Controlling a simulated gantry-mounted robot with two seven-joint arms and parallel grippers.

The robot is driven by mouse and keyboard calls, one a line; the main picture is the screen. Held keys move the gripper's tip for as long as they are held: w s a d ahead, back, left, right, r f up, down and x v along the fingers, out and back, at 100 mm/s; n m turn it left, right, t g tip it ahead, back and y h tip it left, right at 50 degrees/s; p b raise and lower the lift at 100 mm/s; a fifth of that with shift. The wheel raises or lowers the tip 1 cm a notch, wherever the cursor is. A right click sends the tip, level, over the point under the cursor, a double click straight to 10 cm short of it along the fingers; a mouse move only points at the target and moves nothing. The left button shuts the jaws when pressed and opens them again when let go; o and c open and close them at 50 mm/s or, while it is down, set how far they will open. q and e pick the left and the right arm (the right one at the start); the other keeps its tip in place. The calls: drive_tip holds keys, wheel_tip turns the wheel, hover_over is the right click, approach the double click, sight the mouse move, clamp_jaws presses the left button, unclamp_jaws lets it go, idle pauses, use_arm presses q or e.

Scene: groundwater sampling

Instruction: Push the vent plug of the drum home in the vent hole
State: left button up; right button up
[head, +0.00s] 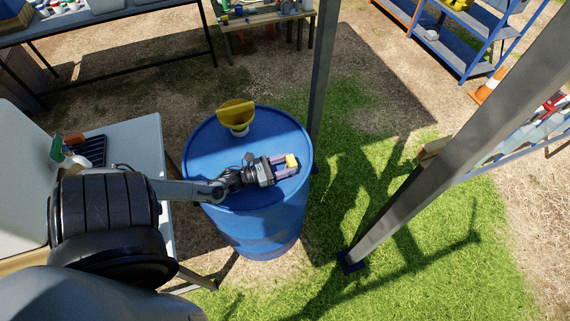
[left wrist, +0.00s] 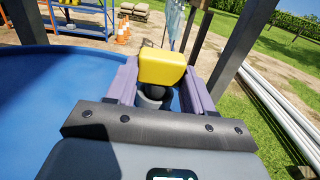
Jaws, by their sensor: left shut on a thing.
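The blue drum (head: 245,215) stands upright in the middle of the head view. My left gripper (head: 287,167) is over the right part of its lid, its fingers shut on the yellow vent plug (head: 292,160). In the left wrist view the yellow plug (left wrist: 162,67) sits between the two purple-grey fingers, with a dark part below its yellow head. The vent hole is hidden, and I cannot tell how deep the plug sits. My right gripper is not in view.
A yellow funnel (head: 237,115) stands on the far part of the drum lid. A pale table (head: 130,140) with a dark tray is left of the drum. Metal posts (head: 322,70) stand behind and to the right. Grass to the right is open.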

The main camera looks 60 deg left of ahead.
use_arm(q)
drive_tip(key=shift+f, duration=0.4)
drive_tip(key=o, duration=1.1)
drive_tip(key=shift+r, duration=0.1)
drive_tip(key=shift+r, duration=0.45)
drive_tip(key=r, duration=0.2)
drive_tip(key=r+p, duration=0.1)
drive_tip(key=shift+d+r, duration=0.25)
drive_tip(key=shift+r, duration=0.15)
drive_tip(key=w+d+r, duration=0.2)
drive_tip(key=d+r, duration=0.1)
drive_tip(key=d, duration=0.2)
drive_tip(key=w+d+r+p, duration=0.1)
drive_tip(key=w+d+r, duration=0.1)
drive_tip(key=d, duration=0.3)
drive_tip(key=shift+d+r, duration=0.25)
drive_tip(key=shift+r, duration=0.35)
drive_tip(key=shift+s, duration=0.1)
